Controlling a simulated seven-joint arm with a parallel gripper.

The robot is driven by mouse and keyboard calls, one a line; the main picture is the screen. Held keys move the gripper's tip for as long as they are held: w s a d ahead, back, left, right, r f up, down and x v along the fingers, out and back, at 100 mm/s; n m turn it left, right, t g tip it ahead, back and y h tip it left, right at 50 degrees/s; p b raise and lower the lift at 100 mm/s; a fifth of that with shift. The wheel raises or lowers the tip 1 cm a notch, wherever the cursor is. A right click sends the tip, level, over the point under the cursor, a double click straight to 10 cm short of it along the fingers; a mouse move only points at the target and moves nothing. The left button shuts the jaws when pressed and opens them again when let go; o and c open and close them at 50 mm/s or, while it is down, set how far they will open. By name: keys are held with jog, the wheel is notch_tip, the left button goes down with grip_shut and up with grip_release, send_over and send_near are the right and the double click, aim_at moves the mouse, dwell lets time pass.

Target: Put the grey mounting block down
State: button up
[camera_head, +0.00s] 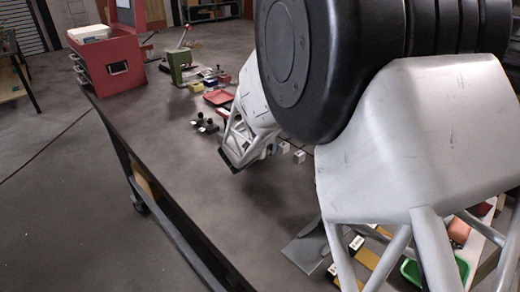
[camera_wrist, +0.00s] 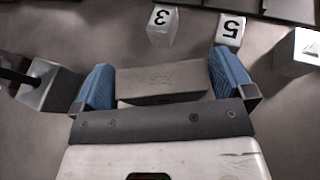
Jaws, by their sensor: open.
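The grey mounting block (camera_wrist: 162,77) shows in the wrist view as a long flat-faced grey piece lying between my fingertips. My gripper (camera_wrist: 164,84) has blue finger pads, one at each end of the block. The jaws are open, and the right pad looks very close to the block's end. The block's lower edge is hidden behind the gripper's grey front plate. In the camera_head view my gripper (camera_head: 240,160) is low over the dark table, and I cannot make out the block there.
A cube marked 3 (camera_wrist: 162,25) and a cube marked 5 (camera_wrist: 229,30) stand just beyond the block. A pale block (camera_wrist: 297,54) is at right, a metal piece (camera_wrist: 48,88) at left. A red toolbox (camera_head: 105,60) stands at the table's far end. The table's left side is clear.

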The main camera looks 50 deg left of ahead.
dwell(0.4)
jog(key=c, duration=1)
jog(key=shift+r, duration=0.2)
notch_tip(320, 180, up, 10)
jog(key=shift+f, duration=0.15)
jog(key=shift+w+d, duration=0.1)
dwell(0.8)
